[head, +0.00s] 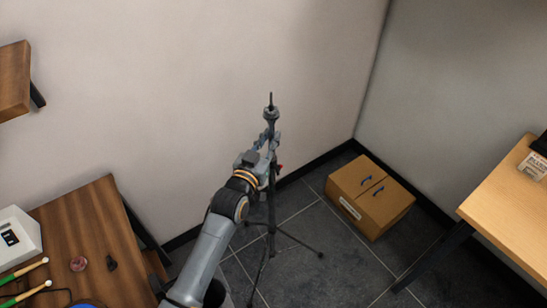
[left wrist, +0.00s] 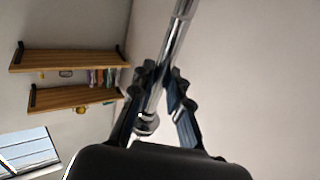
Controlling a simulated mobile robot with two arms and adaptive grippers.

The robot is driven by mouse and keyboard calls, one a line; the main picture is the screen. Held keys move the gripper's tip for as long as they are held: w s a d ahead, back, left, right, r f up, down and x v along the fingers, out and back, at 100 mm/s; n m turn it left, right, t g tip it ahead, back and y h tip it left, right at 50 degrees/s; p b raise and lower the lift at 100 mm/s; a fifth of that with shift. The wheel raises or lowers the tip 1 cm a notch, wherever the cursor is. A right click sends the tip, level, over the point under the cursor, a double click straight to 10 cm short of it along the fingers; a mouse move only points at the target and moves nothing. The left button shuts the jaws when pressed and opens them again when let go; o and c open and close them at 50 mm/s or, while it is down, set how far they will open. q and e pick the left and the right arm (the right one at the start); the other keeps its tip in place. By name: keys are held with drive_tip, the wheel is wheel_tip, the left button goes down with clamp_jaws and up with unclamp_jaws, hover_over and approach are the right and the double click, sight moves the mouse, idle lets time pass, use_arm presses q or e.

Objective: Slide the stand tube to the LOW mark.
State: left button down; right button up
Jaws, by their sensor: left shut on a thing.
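The stand (head: 272,212) is a thin dark tripod on the tiled floor near the wall corner, with its legs spread. Its tube top (head: 271,103) rises just above my left gripper (head: 270,141). In the left wrist view the shiny silver tube (left wrist: 174,42) runs slantwise between the fingers of my left gripper (left wrist: 163,78), which is shut on it. A rounded metal collar (left wrist: 146,124) shows lower on the tube. A small red part (head: 279,168) shows beside the stand below the gripper. I cannot make out the LOW mark. My right gripper is not in view.
A closed cardboard box (head: 370,196) sits on the floor right of the stand. A dark wooden table (head: 85,225) with drumsticks is at the left, and a light table (head: 510,205) at the right. The wall (head: 190,90) is close behind the stand.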

use_arm(q)
drive_tip(key=shift+f+b, duration=0.5)
drive_tip(key=shift+f, duration=0.6)
drive_tip(key=c, duration=1.2)
unclamp_jaws()
drive_tip(key=shift+r, duration=0.15)
drive_tip(key=shift+r, duration=0.1)
drive_tip(key=p+v, duration=0.6)
drive_tip(key=v, duration=0.4)
